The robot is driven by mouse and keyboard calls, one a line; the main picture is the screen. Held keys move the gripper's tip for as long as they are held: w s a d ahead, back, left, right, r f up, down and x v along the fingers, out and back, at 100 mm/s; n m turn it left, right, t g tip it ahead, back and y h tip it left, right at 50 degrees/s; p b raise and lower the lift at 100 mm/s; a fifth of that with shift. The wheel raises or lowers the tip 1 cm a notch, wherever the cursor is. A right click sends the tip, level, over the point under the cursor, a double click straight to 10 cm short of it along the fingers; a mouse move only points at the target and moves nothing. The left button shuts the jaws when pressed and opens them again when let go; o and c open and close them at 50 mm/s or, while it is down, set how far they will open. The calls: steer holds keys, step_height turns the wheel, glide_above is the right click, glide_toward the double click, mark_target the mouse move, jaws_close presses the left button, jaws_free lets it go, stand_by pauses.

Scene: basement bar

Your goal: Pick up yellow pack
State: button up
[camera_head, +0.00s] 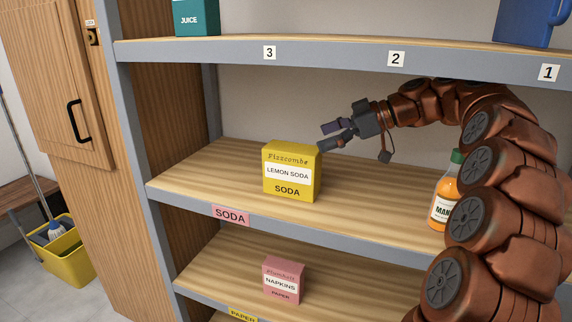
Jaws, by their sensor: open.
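The yellow pack (290,173) is a box labelled "Lemon Soda". It stands upright on the middle shelf, near the front edge and above a pink "SODA" tag. My gripper (328,136) is open, behind and to the upper right of the pack in the picture. Its fingers point left, and the lower fingertip is close to the pack's top right corner. I cannot tell whether it touches. Nothing shows between the fingers.
A mango bottle (444,200) stands on the same shelf at right, beside my arm. The upper shelf (330,52) hangs over my gripper. A pink napkin pack (283,281) is on the shelf below. The middle shelf is bare left of the yellow pack.

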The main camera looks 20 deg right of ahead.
mark_target(295, 147)
steer(key=shift+s+x, duration=0.15)
steer(key=shift+x, duration=1.85)
steer(key=shift+s+x, duration=0.1)
steer(key=shift+x, duration=1.85)
steer(key=shift+a+r, duration=0.1)
steer(key=shift+a, duration=0.1)
steer(key=c, duration=1.8)
steer(key=shift+c, duration=0.3)
steer(key=shift+r, duration=0.1)
steer(key=shift+c, duration=0.2)
